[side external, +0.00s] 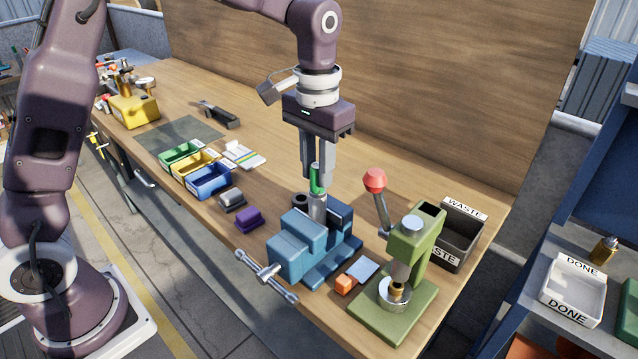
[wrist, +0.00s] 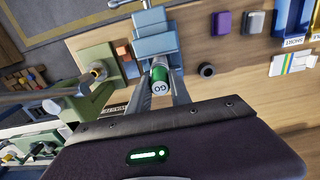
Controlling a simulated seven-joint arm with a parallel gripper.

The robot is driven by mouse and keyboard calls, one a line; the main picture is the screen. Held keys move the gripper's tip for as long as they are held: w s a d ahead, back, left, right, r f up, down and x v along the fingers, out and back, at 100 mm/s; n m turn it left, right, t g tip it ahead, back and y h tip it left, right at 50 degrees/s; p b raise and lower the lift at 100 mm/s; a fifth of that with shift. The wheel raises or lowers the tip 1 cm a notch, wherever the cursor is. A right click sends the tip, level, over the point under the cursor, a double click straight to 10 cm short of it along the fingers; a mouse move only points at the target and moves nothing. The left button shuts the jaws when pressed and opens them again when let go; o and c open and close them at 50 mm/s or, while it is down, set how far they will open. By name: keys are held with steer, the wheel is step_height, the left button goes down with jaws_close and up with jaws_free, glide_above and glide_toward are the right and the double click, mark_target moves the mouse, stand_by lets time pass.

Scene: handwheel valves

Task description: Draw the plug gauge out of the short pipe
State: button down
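The plug gauge has a green handle (side external: 316,184) with "GO" on its end; this end faces up in the wrist view (wrist: 160,83). It stands upright in the short grey pipe (side external: 317,208), which is held in the blue vise (side external: 300,246). The gauge's lower part is hidden inside the pipe. My gripper (side external: 318,178) points straight down over the vise, its two fingers on either side of the green handle. The fingers (wrist: 161,88) also flank the handle in the wrist view. Whether they press on it I cannot tell.
A green press with a red-knobbed lever (side external: 374,181) stands right of the vise. A black WASTE bin (side external: 460,238) is behind it. A dark ring (side external: 300,201) lies near the vise. Purple (side external: 249,218) and grey blocks and coloured bins (side external: 210,182) are to the left.

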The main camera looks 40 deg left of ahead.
steer(key=shift+r, duration=0.25)
stand_by(0.4)
steer(key=shift+r, duration=4.7)
